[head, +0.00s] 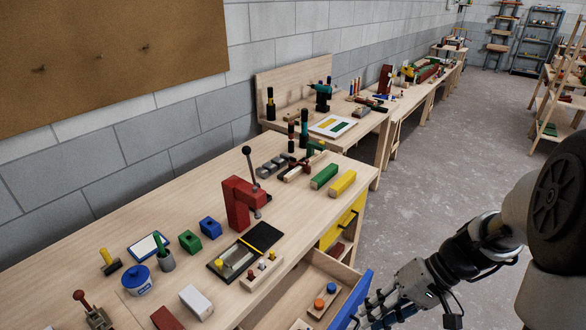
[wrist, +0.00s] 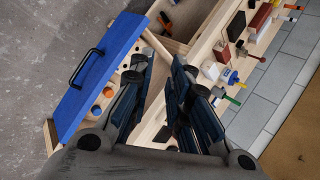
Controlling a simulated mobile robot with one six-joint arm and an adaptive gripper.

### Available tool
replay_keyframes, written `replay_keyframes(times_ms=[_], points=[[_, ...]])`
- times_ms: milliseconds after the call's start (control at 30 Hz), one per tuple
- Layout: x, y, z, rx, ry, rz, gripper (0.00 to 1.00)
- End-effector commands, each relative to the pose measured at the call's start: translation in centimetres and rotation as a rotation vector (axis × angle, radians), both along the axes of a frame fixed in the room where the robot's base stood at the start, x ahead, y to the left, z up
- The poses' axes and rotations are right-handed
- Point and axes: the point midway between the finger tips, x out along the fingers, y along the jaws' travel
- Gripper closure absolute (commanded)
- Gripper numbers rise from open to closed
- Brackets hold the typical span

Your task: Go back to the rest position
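My gripper (head: 372,312) is low at the bottom of the head view, beside the blue front of an open drawer (head: 352,300). In the wrist view its two dark fingers (wrist: 162,88) stand apart, with nothing seen between them. The wrist view looks onto the drawer, whose blue front (wrist: 100,75) has a black handle. A green batten (head: 324,176) and a yellow batten (head: 342,183) lie side by side on the workbench, clear of the gripper.
The workbench (head: 120,222) carries a red press (head: 240,203), a blue pot (head: 136,281) and small blocks. In the drawer lies a wooden block with orange and blue knobs (head: 323,300). A yellow drawer front (head: 346,222) is below the bench top. The floor (head: 440,190) at right is open.

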Motion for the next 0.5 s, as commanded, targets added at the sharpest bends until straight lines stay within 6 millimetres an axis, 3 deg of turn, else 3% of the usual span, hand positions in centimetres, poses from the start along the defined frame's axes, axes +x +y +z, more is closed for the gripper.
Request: replay_keyframes(times_ms=[33, 200, 500], points=[[-0.7, 0.7, 1.7, -0.059, -0.017, 0.024, 0.83], [-3.6, 2.3, 5.9, -0.249, -0.064, 0.059, 0.83], [-8.9, 3.3, 11.3, -0.538, -0.257, 0.031, 0.83]])
